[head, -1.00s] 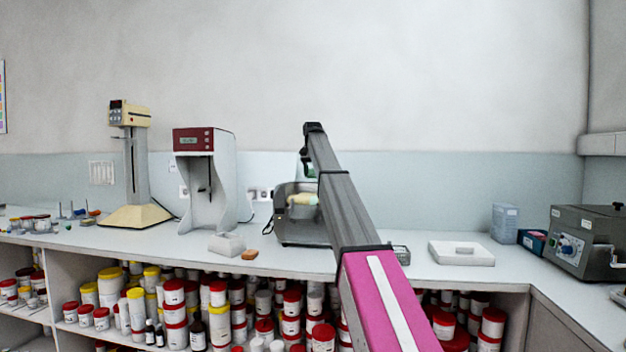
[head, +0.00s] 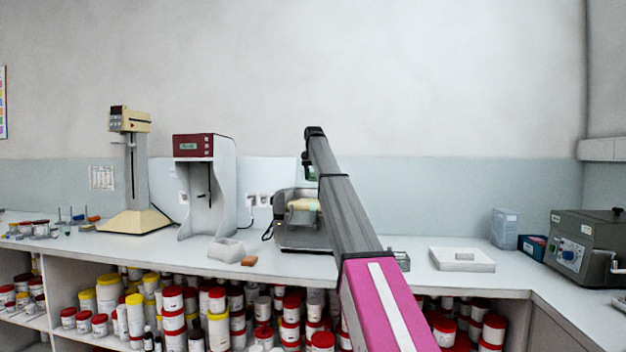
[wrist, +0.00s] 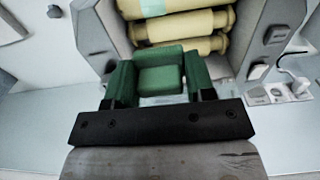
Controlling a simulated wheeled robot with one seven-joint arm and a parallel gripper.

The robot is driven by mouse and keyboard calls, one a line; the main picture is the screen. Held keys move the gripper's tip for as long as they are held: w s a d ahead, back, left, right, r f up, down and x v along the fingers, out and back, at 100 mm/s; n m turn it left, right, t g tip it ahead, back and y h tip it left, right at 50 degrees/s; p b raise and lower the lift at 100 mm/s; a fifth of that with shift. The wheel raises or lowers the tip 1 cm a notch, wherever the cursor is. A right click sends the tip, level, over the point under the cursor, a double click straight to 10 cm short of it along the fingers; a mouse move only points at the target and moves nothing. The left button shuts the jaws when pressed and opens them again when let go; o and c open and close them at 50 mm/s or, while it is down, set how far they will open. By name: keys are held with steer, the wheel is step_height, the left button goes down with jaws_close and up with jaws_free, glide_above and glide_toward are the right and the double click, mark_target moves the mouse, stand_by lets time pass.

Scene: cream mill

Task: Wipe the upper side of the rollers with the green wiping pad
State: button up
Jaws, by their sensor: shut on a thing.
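The cream rollers (head: 304,204) of the grey mill (head: 292,238) sit mid-counter, partly hidden behind my arm in the head view. In the wrist view several rollers (wrist: 180,27) lie side by side between the grey mill walls, with a pale green-blue patch near the top. My gripper (wrist: 154,82) is shut on the green wiping pad (wrist: 160,78), which is between its green fingers. The pad appears just in front of the nearest roller; I cannot tell whether they touch. In the head view my gripper (head: 309,173) is above the mill, mostly hidden by the arm.
A white device with a red top (head: 193,147) and a beige stand (head: 135,219) are left of the mill. A small white block (head: 226,249) and an orange-brown block (head: 249,261) lie front left. A white tray (head: 462,266) is right. Wall sockets (head: 264,200) are behind.

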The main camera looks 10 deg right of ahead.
mark_target(314, 201)
steer(key=shift+s+f, duration=0.1)
steer(key=shift+f, duration=3.45)
steer(key=shift+s+f, duration=0.1)
steer(key=shift+f, duration=0.2)
steer(key=shift+s+a+r, duration=0.1)
steer(key=shift+s+a, duration=0.1)
steer(key=shift+s, duration=0.35)
steer(key=shift+s+a, duration=0.2)
steer(key=shift+s, duration=0.35)
steer(key=shift+f, duration=0.5)
steer(key=shift+w, duration=0.1)
